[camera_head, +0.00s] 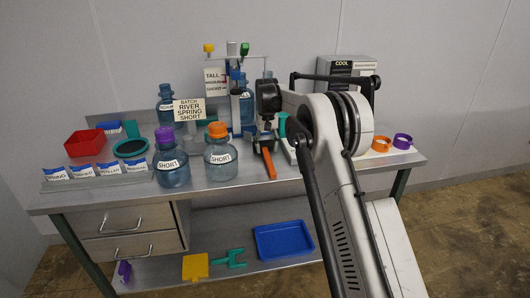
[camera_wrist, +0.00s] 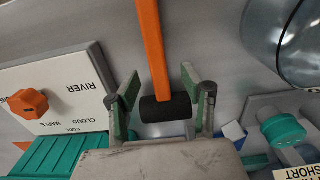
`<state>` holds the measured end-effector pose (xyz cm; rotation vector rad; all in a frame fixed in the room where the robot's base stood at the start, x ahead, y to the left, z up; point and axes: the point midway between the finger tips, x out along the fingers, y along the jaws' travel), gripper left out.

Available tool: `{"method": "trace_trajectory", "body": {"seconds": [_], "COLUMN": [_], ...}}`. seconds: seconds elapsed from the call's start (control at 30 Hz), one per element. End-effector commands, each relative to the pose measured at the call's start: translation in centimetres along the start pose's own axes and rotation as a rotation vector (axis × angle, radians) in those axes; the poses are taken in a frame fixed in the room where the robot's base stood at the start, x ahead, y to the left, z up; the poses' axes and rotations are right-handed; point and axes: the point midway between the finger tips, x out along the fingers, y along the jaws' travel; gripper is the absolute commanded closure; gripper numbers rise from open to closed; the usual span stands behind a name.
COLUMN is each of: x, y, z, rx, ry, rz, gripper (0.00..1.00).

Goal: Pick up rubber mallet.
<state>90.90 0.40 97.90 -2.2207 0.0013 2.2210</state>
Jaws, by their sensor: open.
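The rubber mallet has an orange handle and a black head; it lies on the grey bench top. In the wrist view its head (camera_wrist: 166,108) sits between the fingers of my gripper (camera_wrist: 161,76), and its handle (camera_wrist: 150,40) runs up out of the frame. My gripper is open, with one finger on each side of the mallet; I cannot tell whether either touches it. In the head view the orange handle (camera_head: 268,164) points toward the bench's front edge.
A short jug with an orange cap (camera_head: 220,155) stands left of the mallet, beside a purple-capped jug (camera_head: 171,165). A white panel with an orange knob (camera_wrist: 29,103) is close to my gripper. Orange and purple rings (camera_head: 402,140) lie at the right.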

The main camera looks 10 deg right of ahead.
Motion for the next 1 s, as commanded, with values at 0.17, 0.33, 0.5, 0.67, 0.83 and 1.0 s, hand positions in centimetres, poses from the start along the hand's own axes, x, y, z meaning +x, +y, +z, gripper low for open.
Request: {"method": "trace_trajectory", "body": {"seconds": [0.17, 0.33, 0.5, 0.67, 0.83, 1.0], "x": [1.1, 3.5, 5.1, 5.2, 5.2, 5.2], "y": [0.1, 0.4, 0.3, 0.3, 0.3, 0.3], "z": [0.0, 0.0, 0.0, 0.0, 0.0, 0.0], "rx": [0.000, 0.000, 0.000, 0.000, 0.000, 0.000], "ry": [0.000, 0.000, 0.000, 0.000, 0.000, 0.000], "rz": [0.000, 0.000, 0.000, 0.000, 0.000, 0.000], "gripper": [0.57, 0.57, 0.57, 0.57, 0.74, 0.97]}}
